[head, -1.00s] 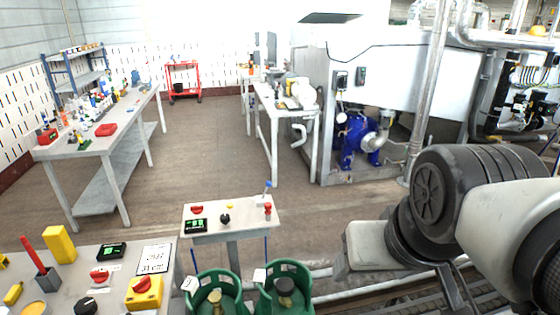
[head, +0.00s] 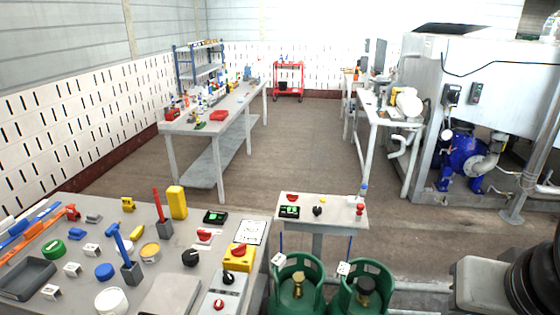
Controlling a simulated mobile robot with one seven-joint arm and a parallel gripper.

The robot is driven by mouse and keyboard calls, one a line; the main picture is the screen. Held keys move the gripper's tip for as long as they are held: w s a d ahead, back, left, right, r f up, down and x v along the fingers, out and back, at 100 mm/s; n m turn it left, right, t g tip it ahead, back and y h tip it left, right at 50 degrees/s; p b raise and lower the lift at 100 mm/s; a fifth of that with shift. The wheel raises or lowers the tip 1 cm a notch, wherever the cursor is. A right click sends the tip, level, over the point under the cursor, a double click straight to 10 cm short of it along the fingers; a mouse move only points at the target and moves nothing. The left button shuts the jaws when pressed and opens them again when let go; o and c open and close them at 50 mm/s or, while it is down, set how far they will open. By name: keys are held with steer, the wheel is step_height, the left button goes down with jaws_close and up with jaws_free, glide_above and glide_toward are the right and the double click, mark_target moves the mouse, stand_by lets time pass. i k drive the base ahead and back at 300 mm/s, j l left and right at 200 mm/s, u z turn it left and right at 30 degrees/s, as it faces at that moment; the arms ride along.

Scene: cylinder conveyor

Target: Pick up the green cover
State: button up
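A round green cover (head: 53,247) lies on the grey workbench (head: 75,205) at the lower left of the head view. It sits among small parts, behind a dark grey tray and left of a small white block. Another round cover, blue (head: 104,271), lies nearer on the same bench. Part of my own arm shows at the right edge, far from the green cover. My gripper's fingers are not in view.
Two green gas cylinders (head: 299,284) (head: 362,287) stand right of the workbench, by a small control stand (head: 330,222). A dark grey tray (head: 24,279) and hammers in holders crowd the bench. Open floor (head: 290,145) lies beyond.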

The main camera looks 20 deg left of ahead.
mark_target(54, 250)
steer(key=k+u, duration=0.2)
steer(key=u, duration=2.2)
steer(key=i+j+z, duration=0.1)
steer(key=z, duration=0.4)
steer(key=i+j+z, duration=0.1)
steer(key=z, duration=0.35)
steer(key=i+j+z, duration=0.1)
steer(key=z, duration=0.4)
steer(key=j+z, duration=0.3)
steer(key=j, duration=0.25)
steer(key=j+z, duration=0.35)
steer(key=j, duration=0.25)
steer(key=j+z, duration=0.35)
steer(key=j, duration=1.25)
steer(key=k+j, duration=0.15)
steer(key=j, duration=0.75)
steer(key=k+j+z, duration=0.1)
steer(key=j, duration=0.35)
steer(key=k+j, duration=0.15)
steer(key=j, duration=0.3)
